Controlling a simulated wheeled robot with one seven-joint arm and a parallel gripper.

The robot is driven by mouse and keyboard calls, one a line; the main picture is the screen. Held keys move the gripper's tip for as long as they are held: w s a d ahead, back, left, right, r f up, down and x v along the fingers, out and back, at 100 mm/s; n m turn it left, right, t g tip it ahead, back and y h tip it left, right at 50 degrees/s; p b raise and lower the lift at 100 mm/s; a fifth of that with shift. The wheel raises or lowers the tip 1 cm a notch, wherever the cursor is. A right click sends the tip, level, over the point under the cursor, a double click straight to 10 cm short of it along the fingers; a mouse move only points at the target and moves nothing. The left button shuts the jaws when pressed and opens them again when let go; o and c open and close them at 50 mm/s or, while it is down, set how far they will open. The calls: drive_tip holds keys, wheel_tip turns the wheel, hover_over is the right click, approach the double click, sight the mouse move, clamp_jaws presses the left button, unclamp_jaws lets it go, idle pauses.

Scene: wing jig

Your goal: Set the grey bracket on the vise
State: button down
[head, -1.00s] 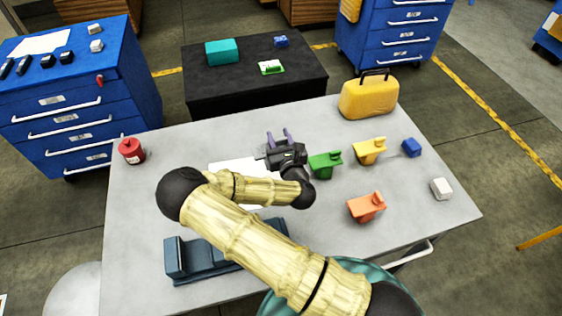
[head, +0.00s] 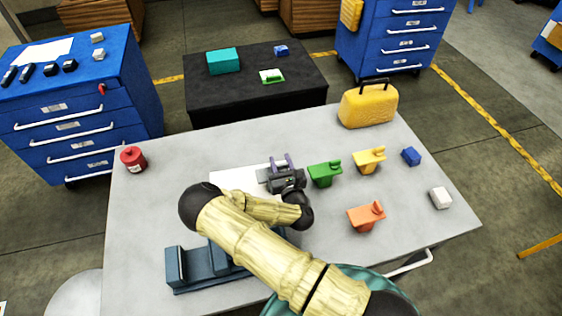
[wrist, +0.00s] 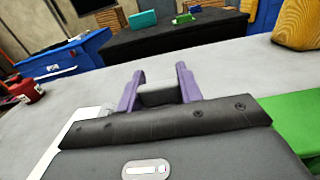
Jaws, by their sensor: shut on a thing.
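My gripper (head: 281,161) has purple fingers and is over the middle of the table, beside the green bracket. It is shut on the grey bracket, which shows as a grey block (wrist: 158,94) between the fingers in the wrist view. In the head view a grey part of the bracket (head: 263,175) shows left of the gripper; the rest is hidden by the gripper. I cannot tell whether it touches the table. The dark blue vise (head: 192,271) lies at the front left of the table, partly hidden behind my arm.
Right of my gripper stand a green bracket (head: 323,174), a yellow bracket (head: 368,160) and an orange bracket (head: 365,217). A white sheet (head: 226,182) lies under the arm. A red can (head: 133,159) and a yellow case (head: 368,105) stand farther out.

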drive_tip(key=shift+f, duration=0.15)
drive_tip(key=c, duration=0.9)
unclamp_jaws()
drive_tip(key=shift+r, duration=0.2)
drive_tip(key=shift+s+d+f, duration=0.1)
drive_tip(key=shift+s+f, duration=0.05)
drive_tip(key=shift+s, duration=0.15)
drive_tip(key=b+v, duration=0.2)
drive_tip(key=v, duration=0.4)
drive_tip(key=shift+s+d, duration=0.1)
drive_tip(key=shift+s, duration=0.35)
